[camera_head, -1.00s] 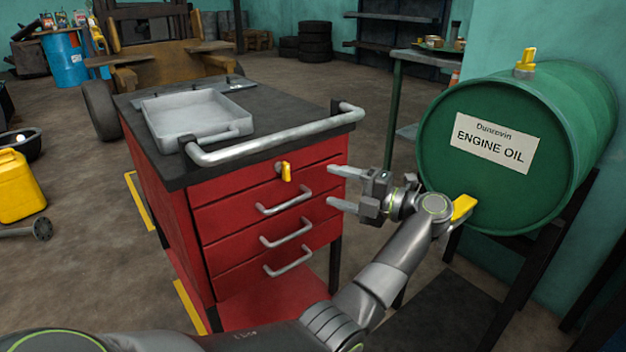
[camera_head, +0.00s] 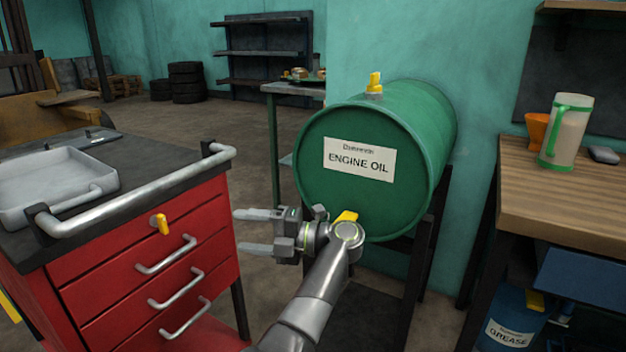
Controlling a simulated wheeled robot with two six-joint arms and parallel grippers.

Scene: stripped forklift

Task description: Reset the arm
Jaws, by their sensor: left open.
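My left gripper (camera_head: 240,231) is open and empty, its two fingers pointing left toward the red tool cart (camera_head: 140,262). It hangs in front of the green engine oil drum (camera_head: 357,165), beside the cart's right edge, and appears apart from the cart. My left arm (camera_head: 318,288) comes up from the bottom of the view and is bent at the wrist. It hides part of the drum's lower front and its yellow tap (camera_head: 346,216). My right gripper is out of view.
A grey tray (camera_head: 55,182) sits on the cart top behind its handrail (camera_head: 140,192). A wooden workbench (camera_head: 560,190) at the right holds a jug (camera_head: 566,132). A blue grease drum (camera_head: 508,322) stands below it. Open floor lies behind the cart.

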